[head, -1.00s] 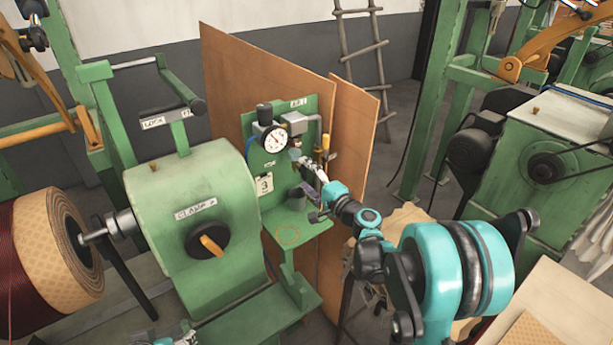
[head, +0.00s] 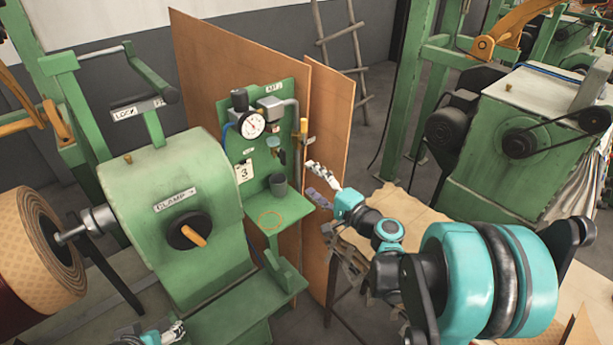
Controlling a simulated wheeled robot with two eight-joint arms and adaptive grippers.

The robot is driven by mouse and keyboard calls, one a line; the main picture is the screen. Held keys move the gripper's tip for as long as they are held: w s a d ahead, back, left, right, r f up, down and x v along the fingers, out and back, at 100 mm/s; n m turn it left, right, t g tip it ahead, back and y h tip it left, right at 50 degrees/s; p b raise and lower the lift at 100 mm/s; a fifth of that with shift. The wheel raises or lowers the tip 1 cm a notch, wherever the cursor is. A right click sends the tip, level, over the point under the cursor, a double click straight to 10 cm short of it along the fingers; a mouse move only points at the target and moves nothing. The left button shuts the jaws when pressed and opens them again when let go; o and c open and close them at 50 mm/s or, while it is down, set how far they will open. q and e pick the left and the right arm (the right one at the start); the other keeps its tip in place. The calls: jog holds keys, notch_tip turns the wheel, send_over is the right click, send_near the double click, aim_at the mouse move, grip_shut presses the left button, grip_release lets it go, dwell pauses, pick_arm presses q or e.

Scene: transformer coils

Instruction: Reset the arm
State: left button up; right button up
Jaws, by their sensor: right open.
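My right arm comes in from the lower right, and its gripper (head: 318,183) is open. Its fingers are apart and empty, pointing left, a little to the right of the green gauge panel (head: 252,150). The panel carries a round dial gauge (head: 252,125), a tag marked 3 (head: 244,172) and a small green shelf (head: 290,208).
A green clamp machine (head: 155,180) with an orange-handled knob (head: 190,234) stands at the left, beside a large coil roll (head: 35,240). Brown boards (head: 325,130) stand behind the panel. A green motor machine (head: 520,140) is at the right. Some floor behind is free.

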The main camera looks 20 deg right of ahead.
dwell(0.4)
jog(key=s+a+f+n+g+h, duration=0.1)
jog(key=s+a+f+n+g, duration=0.4)
jog(key=s+a+n+g, duration=0.45)
jog(key=s+d+f+n+h, duration=0.2)
jog(key=s+f+n+h, duration=0.1)
jog(key=s, duration=1.1)
jog(key=shift+n+h, duration=0.65)
jog(key=shift+h, duration=0.45)
